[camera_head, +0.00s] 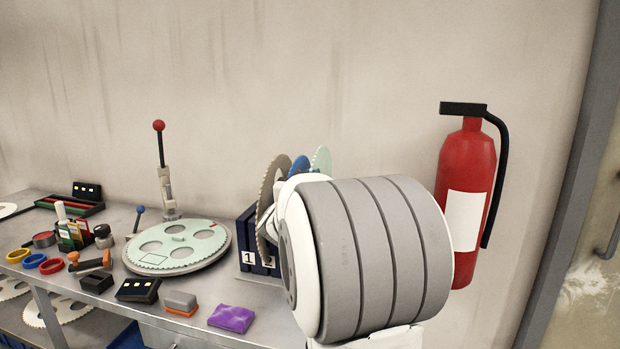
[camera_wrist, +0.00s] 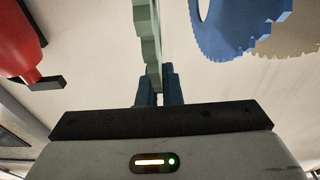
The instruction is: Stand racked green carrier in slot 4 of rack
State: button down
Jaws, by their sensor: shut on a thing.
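A pale green toothed carrier (camera_head: 321,159) stands edge-on above the rack at the right of the other carriers. In the wrist view the green carrier (camera_wrist: 147,35) is between the blue fingers of my gripper (camera_wrist: 157,85), which is shut on its edge. The dark blue rack (camera_head: 246,237) shows its left end with a label 1; my arm hides the rest, including slot 4. A grey-tan carrier (camera_head: 270,184) and a blue carrier (camera_head: 299,164) stand in the rack; the blue carrier (camera_wrist: 238,25) is apart from my gripper in the wrist view. My arm hides the gripper in the head view.
Another pale green carrier (camera_head: 205,243) lies on the round plate left of the rack. A red-knobbed lever (camera_head: 161,150) stands behind it. A purple pad (camera_head: 232,318) and a grey-orange block (camera_head: 180,302) lie near the front edge.

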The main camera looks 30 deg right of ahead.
jog(key=shift+f+b, duration=1.15)
jog(key=shift+f, duration=0.2)
jog(key=c, duration=1.5)
grip_release()
jog(key=shift+v, duration=3.95)
